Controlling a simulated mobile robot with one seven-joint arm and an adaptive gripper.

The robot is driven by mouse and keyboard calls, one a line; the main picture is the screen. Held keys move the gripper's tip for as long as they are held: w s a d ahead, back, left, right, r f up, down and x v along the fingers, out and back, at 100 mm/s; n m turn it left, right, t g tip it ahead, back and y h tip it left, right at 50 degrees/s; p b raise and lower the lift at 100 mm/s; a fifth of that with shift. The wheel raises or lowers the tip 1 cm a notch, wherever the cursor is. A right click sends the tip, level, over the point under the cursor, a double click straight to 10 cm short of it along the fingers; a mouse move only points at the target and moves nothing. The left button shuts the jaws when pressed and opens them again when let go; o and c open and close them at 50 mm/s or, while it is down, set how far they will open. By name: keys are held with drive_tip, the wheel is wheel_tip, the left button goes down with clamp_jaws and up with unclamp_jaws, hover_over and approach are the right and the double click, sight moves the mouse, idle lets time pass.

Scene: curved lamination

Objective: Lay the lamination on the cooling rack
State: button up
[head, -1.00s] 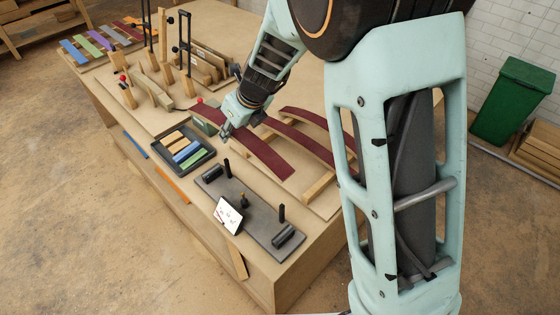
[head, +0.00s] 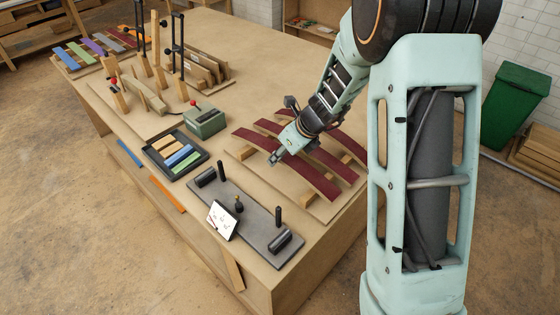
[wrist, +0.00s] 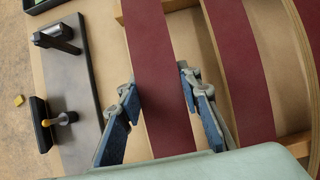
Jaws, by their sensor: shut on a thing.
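The dark red curved lamination (head: 315,182) is the front one of several similar strips. My gripper (head: 275,158) is shut on it near its middle, with a finger against each long edge. In the wrist view the lamination (wrist: 155,70) runs lengthwise between my gripper's fingers (wrist: 158,90). It lies over the wooden slats of the cooling rack (head: 325,211), in line with the other strips. I cannot tell whether it touches the slats or hovers just above. A second red strip (wrist: 238,70) is beside it on the right, apart from my right finger.
A dark grey plate with black posts (head: 255,222) lies in front of the rack. A tray of coloured strips (head: 200,153) and a green-grey box with a red knob (head: 205,122) stand to the left. The table (head: 270,60) behind the rack is clear.

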drive_tip(key=shift+f, duration=0.8)
drive_tip(key=shift+f+b, duration=0.45)
drive_tip(key=o, duration=1.2)
drive_tip(key=shift+r, duration=0.1)
drive_tip(key=shift+r, duration=0.1)
drive_tip(key=shift+a+r+p, duration=0.1)
drive_tip(key=shift+r+p, duration=0.2)
drive_tip(key=shift+p, duration=0.15)
drive_tip(key=p+v, duration=0.2)
drive_tip(key=v, duration=1)
drive_tip(key=shift+p, duration=0.3)
